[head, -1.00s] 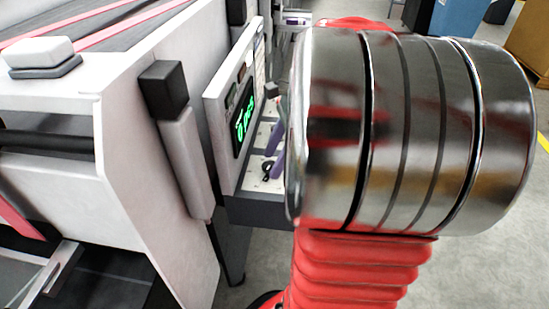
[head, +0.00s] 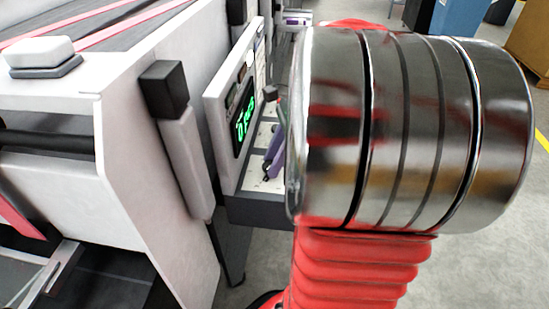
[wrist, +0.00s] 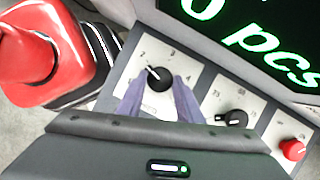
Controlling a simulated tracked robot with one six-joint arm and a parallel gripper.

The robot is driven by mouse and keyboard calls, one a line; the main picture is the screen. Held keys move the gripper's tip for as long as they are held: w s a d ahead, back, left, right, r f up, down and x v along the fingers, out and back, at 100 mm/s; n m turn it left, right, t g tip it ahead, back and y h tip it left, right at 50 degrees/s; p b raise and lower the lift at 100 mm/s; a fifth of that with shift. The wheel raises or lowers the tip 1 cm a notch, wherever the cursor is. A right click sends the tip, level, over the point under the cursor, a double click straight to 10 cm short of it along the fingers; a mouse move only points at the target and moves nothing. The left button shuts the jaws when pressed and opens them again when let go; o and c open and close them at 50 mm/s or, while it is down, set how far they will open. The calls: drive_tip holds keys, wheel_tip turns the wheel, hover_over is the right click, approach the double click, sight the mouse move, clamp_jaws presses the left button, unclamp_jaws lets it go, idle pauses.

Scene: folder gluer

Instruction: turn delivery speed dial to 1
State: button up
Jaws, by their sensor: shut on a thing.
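In the wrist view a black round dial (wrist: 161,82) with a white pointer line sits on a white plate with printed numbers. The pointer aims up and left, a little below the 2; a 4 is at the lower right. No 1 is readable; the left finger covers part of the plate. My gripper (wrist: 158,88) has its two purple fingers on either side of this dial and is shut on it. In the head view only a purple finger of my gripper (head: 274,153) shows at the panel; my arm hides the rest, and the dial cannot be made out there.
Right of the dial in the wrist view are a second black dial (wrist: 232,118) and a red knob (wrist: 292,150). A green-lit display (wrist: 255,42) is above them; it also shows in the head view (head: 243,122). The white machine body (head: 150,150) stands left of the panel.

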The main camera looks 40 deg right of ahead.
drive_tip(key=shift+n+g, duration=0.3)
drive_tip(key=shift+n, duration=0.2)
drive_tip(key=n, duration=0.1)
drive_tip(key=n+g, duration=0.1)
drive_tip(key=n, duration=0.2)
drive_tip(key=shift+w+d+y, duration=0.1)
drive_tip(key=shift+w+y, duration=0.2)
drive_tip(key=n+g, duration=0.1)
drive_tip(key=n, duration=0.1)
drive_tip(key=n+g, duration=0.1)
drive_tip(key=n, duration=0.1)
drive_tip(key=shift+w+n, duration=0.2)
drive_tip(key=shift+n, duration=0.1)
drive_tip(key=o, duration=1)
drive_tip(key=shift+r, duration=0.1)
drive_tip(key=v, duration=1.3)
drive_tip(key=shift+w+r, duration=0.2)
drive_tip(key=shift+r, duration=0.05)
